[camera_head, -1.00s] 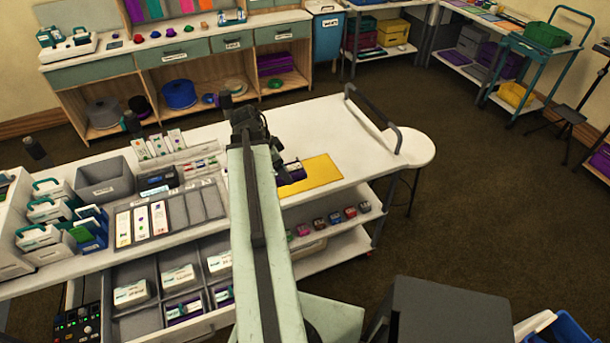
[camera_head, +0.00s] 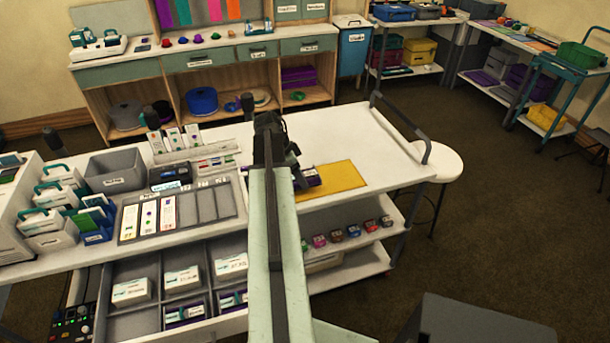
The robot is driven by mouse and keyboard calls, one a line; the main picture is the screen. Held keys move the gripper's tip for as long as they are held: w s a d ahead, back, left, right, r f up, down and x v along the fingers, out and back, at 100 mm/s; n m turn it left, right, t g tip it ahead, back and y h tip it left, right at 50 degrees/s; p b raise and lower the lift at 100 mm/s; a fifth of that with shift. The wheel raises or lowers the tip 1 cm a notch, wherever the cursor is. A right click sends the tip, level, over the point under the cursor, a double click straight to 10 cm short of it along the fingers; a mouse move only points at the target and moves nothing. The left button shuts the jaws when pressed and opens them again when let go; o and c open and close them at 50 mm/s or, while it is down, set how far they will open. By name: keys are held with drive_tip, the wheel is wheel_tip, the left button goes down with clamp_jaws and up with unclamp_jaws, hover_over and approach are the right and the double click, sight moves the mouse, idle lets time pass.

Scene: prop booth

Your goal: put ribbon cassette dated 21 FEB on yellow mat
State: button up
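The yellow mat (camera_head: 336,180) lies flat on the white worktop, right of my gripper. My gripper (camera_head: 281,160) is over the worktop just left of the mat; my arm hides much of it, and its fingertips do not show clearly. A dark cassette with a purple side (camera_head: 309,178) shows just beyond the gripper, at the mat's left edge. I cannot tell whether it is held or resting, and its date is not readable. Other cassettes with white labels and purple sides (camera_head: 184,314) sit in compartments of the open drawer (camera_head: 150,322); their dates are too small to read.
A grey card tray (camera_head: 209,205), a grey bin (camera_head: 115,171) and handled boxes (camera_head: 62,187) stand on the worktop's left. Small coloured items (camera_head: 353,231) line the shelf below. A metal rail (camera_head: 400,128) edges the right end. The worktop behind the mat is clear.

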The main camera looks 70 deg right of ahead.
drive_tip(key=shift+s+d+f, duration=0.1)
drive_tip(key=shift+d, duration=1.15)
drive_tip(key=f+b, duration=0.4)
drive_tip(key=shift+d, duration=0.3)
drive_tip(key=shift+r, duration=0.2)
drive_tip(key=shift+f, duration=0.15)
drive_tip(key=o, duration=1.5)
